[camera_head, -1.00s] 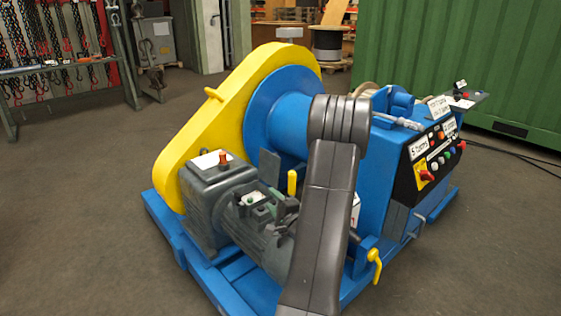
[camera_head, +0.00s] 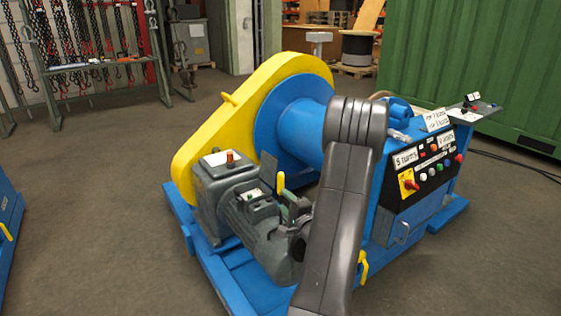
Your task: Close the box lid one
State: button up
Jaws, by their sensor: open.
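A small terminal box (camera_head: 252,206) sits on top of the grey-green motor, with pale and green parts showing in its open top. A thin dark grey plate (camera_head: 268,172), which looks like its lid, stands upright at the box's far side. My gripper (camera_head: 297,212) is partly visible just right of the box, apart from the lid as far as I can tell. It is open, with nothing seen between its fingers. My large dark arm link hides part of the gripper and the machine behind it.
A yellow lever (camera_head: 281,182) stands close to the lid. A yellow chain guard (camera_head: 217,125) and blue drum flange (camera_head: 285,115) rise behind. The control panel (camera_head: 428,165) is at right. Open floor (camera_head: 100,200) lies left, with another blue frame (camera_head: 8,225) at the edge.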

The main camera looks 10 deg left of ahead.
aim_at(268, 166)
jog(key=i+l+u, duration=0.1)
jog(key=i+l, duration=0.3)
jog(key=i, duration=0.2)
jog(key=i+l+u, duration=0.1)
jog(key=i, duration=0.3)
